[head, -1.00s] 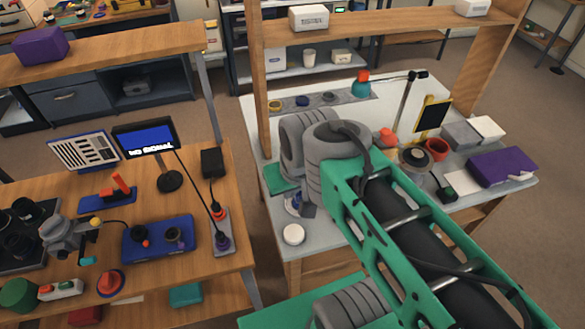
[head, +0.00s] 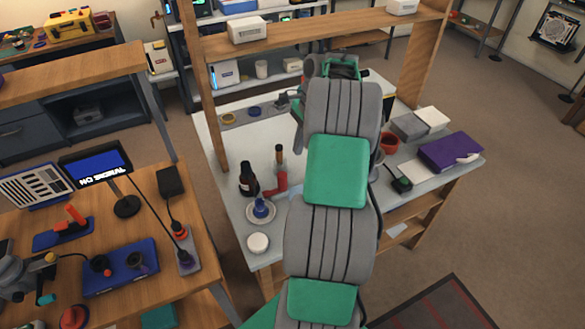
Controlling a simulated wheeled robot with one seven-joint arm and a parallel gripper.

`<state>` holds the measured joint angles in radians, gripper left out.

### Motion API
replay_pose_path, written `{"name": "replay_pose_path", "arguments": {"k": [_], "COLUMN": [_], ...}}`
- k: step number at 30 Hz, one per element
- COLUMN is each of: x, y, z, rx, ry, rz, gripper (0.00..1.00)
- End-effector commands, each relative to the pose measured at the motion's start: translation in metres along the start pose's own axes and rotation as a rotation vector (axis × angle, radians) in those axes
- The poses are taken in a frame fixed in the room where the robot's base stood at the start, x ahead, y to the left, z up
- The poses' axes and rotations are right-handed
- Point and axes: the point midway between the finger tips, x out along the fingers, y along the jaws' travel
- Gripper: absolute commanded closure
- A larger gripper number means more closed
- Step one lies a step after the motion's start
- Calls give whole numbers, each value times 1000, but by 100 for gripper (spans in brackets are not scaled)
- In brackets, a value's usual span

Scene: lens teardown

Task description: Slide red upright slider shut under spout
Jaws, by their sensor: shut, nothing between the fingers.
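A small red upright piece (head: 281,183) stands on the pale workbench (head: 225,150), just left of my arm. It looks like the red slider, but its details are too small to be sure. No spout can be made out clearly; my arm may hide part of it.
Beside the red piece are a dark bottle (head: 247,180), a smaller dark bottle (head: 280,157), a blue item (head: 262,207) on a pale dish and a white round jar (head: 258,243). A wooden post (head: 205,100) stands left. A red cup (head: 389,143) and purple case (head: 451,152) are right.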

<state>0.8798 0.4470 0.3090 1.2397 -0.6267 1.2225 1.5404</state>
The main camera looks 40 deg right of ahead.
Motion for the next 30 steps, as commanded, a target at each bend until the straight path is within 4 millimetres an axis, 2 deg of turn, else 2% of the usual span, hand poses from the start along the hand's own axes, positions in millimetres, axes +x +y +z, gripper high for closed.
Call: {"name": "replay_pose_path", "arguments": {"k": [5, 13, 18, 30], "x": [18, 71, 93, 100], "y": [1, 1, 1, 0], "z": [-4, -4, -4, -4], "rx": [22, 21, 21, 20], "ry": [-4, -3, -1, 0], "rz": [4, 3, 2, 0], "gripper": [100, 100, 100, 100]}}
